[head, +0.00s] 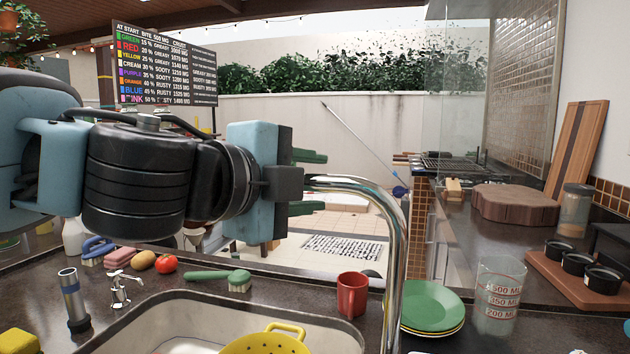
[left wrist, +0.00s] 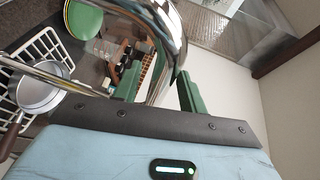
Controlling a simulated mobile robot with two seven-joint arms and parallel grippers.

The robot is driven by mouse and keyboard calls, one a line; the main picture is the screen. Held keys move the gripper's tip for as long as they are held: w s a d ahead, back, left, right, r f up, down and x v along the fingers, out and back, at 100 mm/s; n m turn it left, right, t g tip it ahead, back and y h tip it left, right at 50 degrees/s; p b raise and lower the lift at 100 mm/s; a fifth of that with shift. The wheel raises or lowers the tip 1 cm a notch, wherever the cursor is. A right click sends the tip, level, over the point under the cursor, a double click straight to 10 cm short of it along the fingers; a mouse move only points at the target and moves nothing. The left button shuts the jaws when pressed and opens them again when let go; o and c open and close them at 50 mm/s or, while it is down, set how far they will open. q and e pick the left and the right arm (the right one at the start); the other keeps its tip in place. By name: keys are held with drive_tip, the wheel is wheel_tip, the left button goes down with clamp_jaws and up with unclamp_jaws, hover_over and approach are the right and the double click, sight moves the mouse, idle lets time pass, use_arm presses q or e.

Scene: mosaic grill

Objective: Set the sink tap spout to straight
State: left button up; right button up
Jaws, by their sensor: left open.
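The chrome tap spout (head: 372,194) rises at the right side of the sink in the head view and bends over to the left at the top. My left gripper (head: 324,182) is open, with one green finger above the spout's end and one below it in the picture. In the left wrist view the shiny spout (left wrist: 165,40) runs between the two green fingers of the left gripper (left wrist: 158,75). I cannot tell whether either finger touches it. The spout's tip is hidden by the gripper. My right gripper is not in view.
The sink (head: 190,310) holds a yellow colander (head: 265,343). A white rack with a pan (left wrist: 38,92) shows in the left wrist view.

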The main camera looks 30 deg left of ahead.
use_arm(q)
drive_tip(key=v, duration=0.6)
drive_tip(key=shift+s+p, duration=0.2)
drive_tip(key=shift+p, duration=0.2)
